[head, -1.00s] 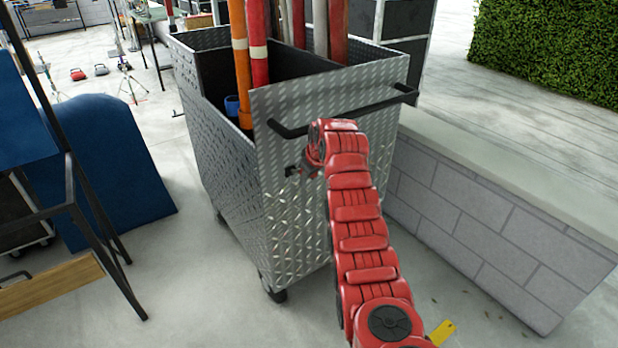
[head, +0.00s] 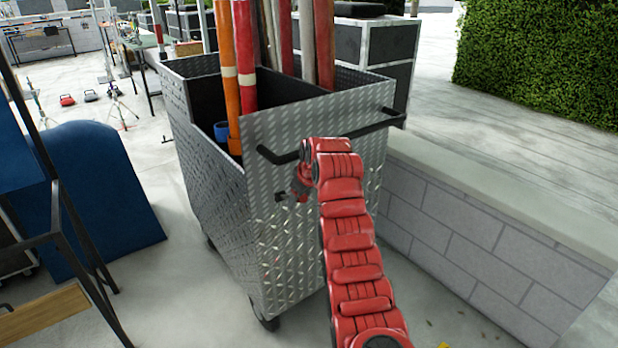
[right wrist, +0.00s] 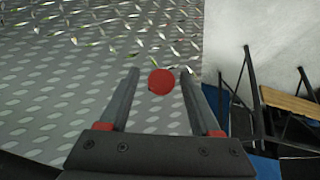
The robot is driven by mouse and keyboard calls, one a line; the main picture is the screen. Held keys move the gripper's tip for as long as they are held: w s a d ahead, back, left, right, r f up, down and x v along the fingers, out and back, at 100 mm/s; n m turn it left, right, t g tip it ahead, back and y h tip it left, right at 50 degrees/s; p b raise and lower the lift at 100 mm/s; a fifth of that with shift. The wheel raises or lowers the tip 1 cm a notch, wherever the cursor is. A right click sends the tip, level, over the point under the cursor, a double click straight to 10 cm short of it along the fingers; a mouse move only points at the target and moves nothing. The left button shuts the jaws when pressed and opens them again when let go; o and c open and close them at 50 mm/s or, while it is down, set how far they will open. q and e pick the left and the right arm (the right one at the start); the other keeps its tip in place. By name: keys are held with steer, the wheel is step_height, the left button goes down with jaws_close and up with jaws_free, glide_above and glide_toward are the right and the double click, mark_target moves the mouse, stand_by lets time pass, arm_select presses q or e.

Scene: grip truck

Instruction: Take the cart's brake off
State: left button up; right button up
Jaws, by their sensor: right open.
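The metal cart (head: 300,240) has diamond-plate walls and a black push handle (head: 365,130) on its near end. My right gripper (head: 280,197) is just below the handle's left end, close to that end wall. In the right wrist view the gripper (right wrist: 160,74) is open, with a round red knob (right wrist: 161,83) between its two fingers, against the plate wall. I cannot tell whether the fingers touch the knob. The knob is not distinguishable in the head view. My left gripper is not in view.
Red and orange poles (head: 229,70) stand in the cart. A low block wall (head: 470,235) runs close along its right side. A blue curved object (head: 100,190) and a black-framed stand (head: 75,235) are at the left. Floor is clear between them and the cart.

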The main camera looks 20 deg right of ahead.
steer(key=v, duration=0.4)
steer(key=shift+r, duration=0.2)
steer(key=p+v, duration=0.2)
steer(key=v, duration=0.3)
steer(key=p, duration=0.2)
glide_toward(304, 196)
steer(key=shift+r, duration=1.2)
steer(key=shift+s+f, duration=0.1)
